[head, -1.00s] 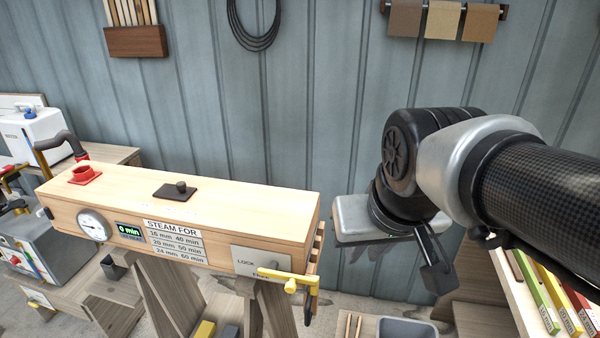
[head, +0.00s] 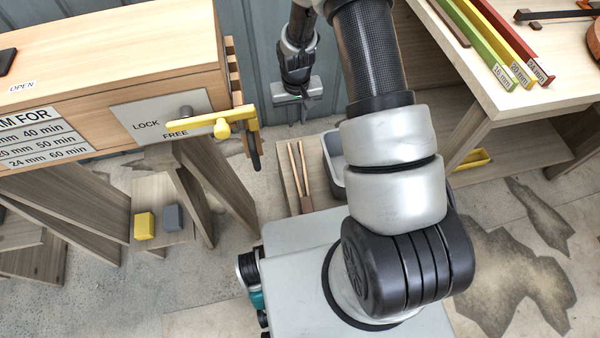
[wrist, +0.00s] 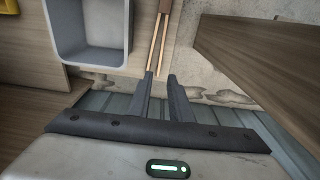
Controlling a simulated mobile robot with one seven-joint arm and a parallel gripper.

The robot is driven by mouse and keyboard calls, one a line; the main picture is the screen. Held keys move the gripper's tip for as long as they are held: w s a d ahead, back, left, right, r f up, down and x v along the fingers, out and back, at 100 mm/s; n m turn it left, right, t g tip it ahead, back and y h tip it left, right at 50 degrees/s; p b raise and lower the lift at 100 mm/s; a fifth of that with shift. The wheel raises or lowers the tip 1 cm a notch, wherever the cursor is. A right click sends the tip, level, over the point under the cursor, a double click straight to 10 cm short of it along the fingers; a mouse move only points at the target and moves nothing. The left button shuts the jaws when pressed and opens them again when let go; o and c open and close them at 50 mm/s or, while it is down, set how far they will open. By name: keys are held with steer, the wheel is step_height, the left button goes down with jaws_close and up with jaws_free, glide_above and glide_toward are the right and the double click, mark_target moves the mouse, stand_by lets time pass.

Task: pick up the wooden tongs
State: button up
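The wooden tongs (head: 301,172) lie on a low wooden board beside a grey bin, two thin arms joined at a darker block at the near end. In the wrist view the tongs (wrist: 159,42) run up from the fingertips, joined end at the top edge. My gripper (wrist: 161,75) is open and empty. The tips of the tongs show right by its left fingertip; I cannot tell the height between them. In the head view my gripper (head: 304,107) is small, beyond the tongs near the wall.
The grey bin (wrist: 87,58) stands close beside the tongs. The wooden steam box (head: 130,50) with a yellow-handled latch (head: 222,126) is to the left. A workbench with coloured strips (head: 488,50) is to the right. A wooden panel (wrist: 262,65) borders the wrist view's right.

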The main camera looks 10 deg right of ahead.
steer(key=g+b, duration=0.1)
steer(key=b, duration=0.2)
glide_above(298, 184)
step_height(298, 184, down, 19)
steer(key=f+b, duration=0.1)
steer(key=f, duration=0.2)
steer(key=f+b, duration=0.1)
steer(key=f, duration=0.3)
steer(key=f+b, duration=0.1)
steer(key=f, duration=0.3)
steer(key=shift+s+a, duration=0.1)
steer(key=shift+s, duration=0.25)
steer(key=shift+w+f+b, duration=0.15)
steer(key=shift+f+b, duration=0.5)
steer(key=shift+f, duration=0.9)
steer(key=shift+w+f+b, duration=0.15)
steer(key=shift+f+b, duration=0.5)
steer(key=shift+f, duration=0.85)
jaws_close()
